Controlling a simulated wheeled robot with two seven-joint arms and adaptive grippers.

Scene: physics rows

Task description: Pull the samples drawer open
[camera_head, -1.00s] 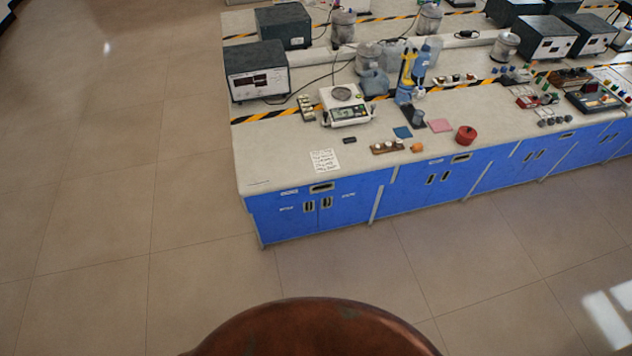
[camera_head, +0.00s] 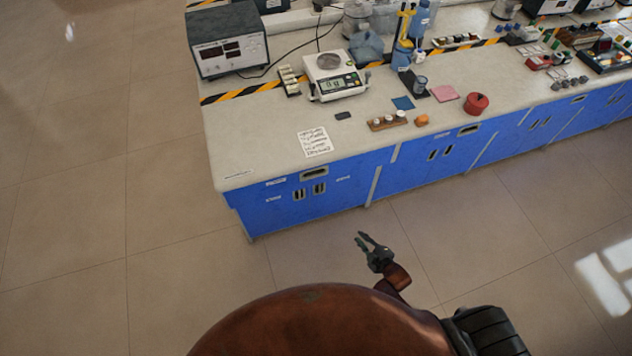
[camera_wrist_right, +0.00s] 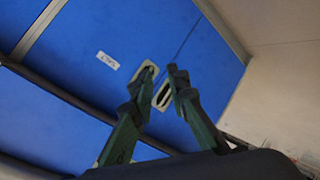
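The blue bench front holds a wide top drawer (camera_head: 326,181) with a recessed pull (camera_head: 314,173) under the white worktop. It looks shut. White labels (camera_head: 343,179) sit on the front, too small to read here. Below are two doors with upright handles (camera_head: 309,191). My right gripper (camera_head: 361,236) is open and empty, out over the floor in front of the bench and apart from it. In the right wrist view its fingers (camera_wrist_right: 162,76) are spread before the blue fronts, partly covering two recessed handles; a label (camera_wrist_right: 108,60) shows beside them. My left gripper is out of view.
The worktop (camera_head: 255,140) carries a scale (camera_head: 334,78), a dark instrument box (camera_head: 229,42), a paper sheet (camera_head: 314,142) and a red pot (camera_head: 476,104). More blue cabinets run to the right. The tiled floor (camera_head: 180,235) in front is clear.

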